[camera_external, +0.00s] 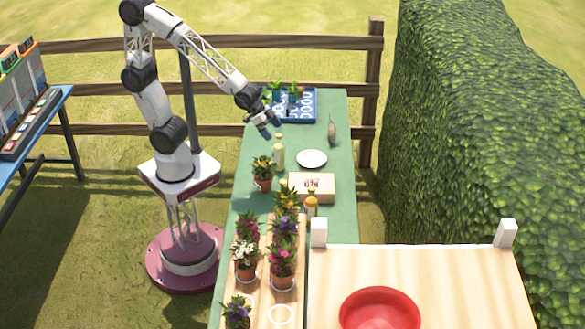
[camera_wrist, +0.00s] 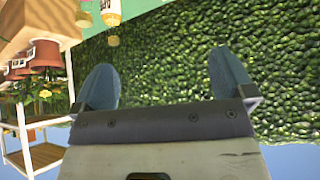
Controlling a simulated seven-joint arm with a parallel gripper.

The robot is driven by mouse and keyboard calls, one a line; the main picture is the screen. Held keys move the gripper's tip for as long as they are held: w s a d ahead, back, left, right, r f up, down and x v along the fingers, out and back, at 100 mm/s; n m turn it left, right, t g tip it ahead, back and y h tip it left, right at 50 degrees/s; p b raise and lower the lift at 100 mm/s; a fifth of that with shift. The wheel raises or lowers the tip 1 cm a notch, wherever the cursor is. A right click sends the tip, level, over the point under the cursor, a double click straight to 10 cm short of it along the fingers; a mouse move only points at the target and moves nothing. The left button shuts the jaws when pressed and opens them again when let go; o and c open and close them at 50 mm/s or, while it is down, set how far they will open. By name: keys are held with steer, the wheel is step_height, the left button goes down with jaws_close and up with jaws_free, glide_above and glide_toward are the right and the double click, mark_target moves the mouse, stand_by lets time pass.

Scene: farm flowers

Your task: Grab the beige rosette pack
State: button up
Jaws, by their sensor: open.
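A beige box (camera_external: 318,181) with dark red print on its top lies flat on the green table; it looks like the rosette pack. My gripper (camera_external: 270,131) is above the table's left side, farther back than the box and apart from it. In the wrist view my gripper (camera_wrist: 165,82) is open, with nothing between its two grey-blue fingers. The wrist camera faces mostly the hedge. A beige block shape (camera_wrist: 35,20) shows at its upper left; I cannot tell whether it is the pack.
Close around the box are a white plate (camera_external: 311,159), a potted plant (camera_external: 263,180), a pale bottle (camera_external: 278,155) and an amber bottle (camera_external: 312,204). A blue tray (camera_external: 308,104) stands at the back. Several potted flowers and a red bowl (camera_external: 380,309) are in front.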

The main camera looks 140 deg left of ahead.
steer(key=a+f+n+y, duration=0.2)
steer(key=a+f, duration=0.2)
steer(key=a, duration=1)
steer(key=n+y, duration=0.4)
steer(key=y, duration=0.2)
glide_toward(329, 126)
steer(key=x, duration=0.4)
steer(key=shift+d+f+t, duration=0.15)
steer(key=shift+t, duration=0.15)
steer(key=shift+x, duration=1.3)
steer(key=shift+x, duration=2.6)
steer(key=shift+s, duration=0.15)
steer(key=shift+c, duration=0.5)
